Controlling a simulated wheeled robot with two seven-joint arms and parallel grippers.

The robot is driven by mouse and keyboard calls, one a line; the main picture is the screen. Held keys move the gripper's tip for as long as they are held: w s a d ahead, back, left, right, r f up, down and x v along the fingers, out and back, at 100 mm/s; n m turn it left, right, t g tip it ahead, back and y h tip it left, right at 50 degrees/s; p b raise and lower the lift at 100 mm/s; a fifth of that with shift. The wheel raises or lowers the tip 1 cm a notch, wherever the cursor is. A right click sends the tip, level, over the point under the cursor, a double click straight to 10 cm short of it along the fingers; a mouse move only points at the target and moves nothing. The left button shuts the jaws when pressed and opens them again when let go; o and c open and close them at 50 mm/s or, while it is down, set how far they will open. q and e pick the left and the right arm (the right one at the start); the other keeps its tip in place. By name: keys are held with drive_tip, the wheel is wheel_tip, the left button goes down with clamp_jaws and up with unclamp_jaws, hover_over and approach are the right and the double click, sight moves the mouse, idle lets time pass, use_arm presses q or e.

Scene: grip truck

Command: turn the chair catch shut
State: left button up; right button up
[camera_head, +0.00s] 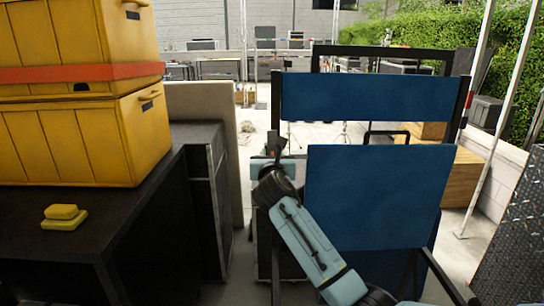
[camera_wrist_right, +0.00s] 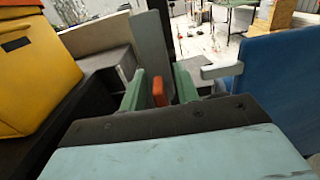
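The blue chair (camera_head: 375,200) stands upright at right of centre in the head view, with blue panels in a dark frame. Its blue fabric also shows at the right of the right wrist view (camera_wrist_right: 285,75). A small orange-red piece, apparently the chair catch (camera_wrist_right: 157,92), shows between my right fingers. My right gripper (camera_wrist_right: 158,90) is open, with a gap visible on each side of the piece. In the head view my right gripper (camera_head: 273,162) is beside the chair's left post, small and partly hidden by its own wrist. My left gripper is not in view.
Yellow crates (camera_head: 80,130) with a red strap stand on a dark table (camera_head: 150,215) at left. Yellow blocks (camera_head: 64,217) lie near its front. A beige panel (camera_head: 205,105) and dark case (camera_head: 205,190) stand between table and chair. A wooden box (camera_head: 465,178) is behind the chair.

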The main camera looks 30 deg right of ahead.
clamp_jaws()
